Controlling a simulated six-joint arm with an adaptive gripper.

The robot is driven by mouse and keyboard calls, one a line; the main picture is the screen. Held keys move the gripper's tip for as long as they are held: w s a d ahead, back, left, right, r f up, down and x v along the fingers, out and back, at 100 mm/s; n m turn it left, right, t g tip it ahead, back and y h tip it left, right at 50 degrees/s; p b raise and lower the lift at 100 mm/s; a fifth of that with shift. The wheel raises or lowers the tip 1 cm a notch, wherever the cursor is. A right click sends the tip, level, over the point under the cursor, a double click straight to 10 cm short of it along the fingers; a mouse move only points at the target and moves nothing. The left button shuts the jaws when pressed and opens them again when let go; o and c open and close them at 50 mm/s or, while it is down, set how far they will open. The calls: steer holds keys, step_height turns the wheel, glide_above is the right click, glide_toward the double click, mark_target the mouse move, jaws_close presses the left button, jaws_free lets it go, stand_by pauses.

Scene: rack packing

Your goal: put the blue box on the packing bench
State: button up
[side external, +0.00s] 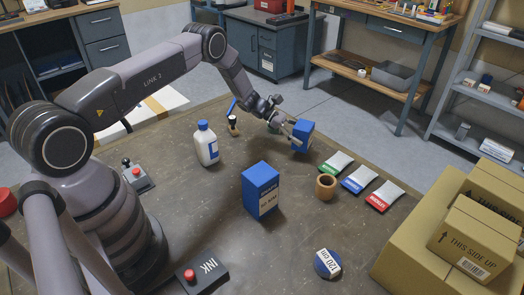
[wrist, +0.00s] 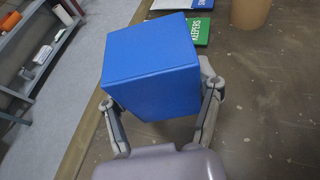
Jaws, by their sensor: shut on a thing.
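A small blue box (side external: 303,136) is between the fingers of my gripper (side external: 293,132) near the far edge of the brown worktop. In the wrist view the blue box (wrist: 152,75) fills the middle, and my gripper (wrist: 160,96) is shut on its two sides. The box sits tilted in that view; its height above the surface is hard to tell. A second, larger blue box (side external: 261,190) with a printed label stands upright on the brown worktop (side external: 215,240). No label tells me which surface is the packing bench.
A white bottle (side external: 208,145), a brown cup (side external: 326,187), flat packets (side external: 360,180), a round blue tin (side external: 327,263) and cardboard boxes (side external: 465,240) stand around the worktop. A blue-framed wooden bench (side external: 375,73) and grey shelves (side external: 485,95) stand behind.

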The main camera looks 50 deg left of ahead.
steer(key=shift+f, duration=1)
steer(key=shift+f, duration=0.15)
steer(key=o, duration=1.2)
steer(key=shift+o, duration=0.2)
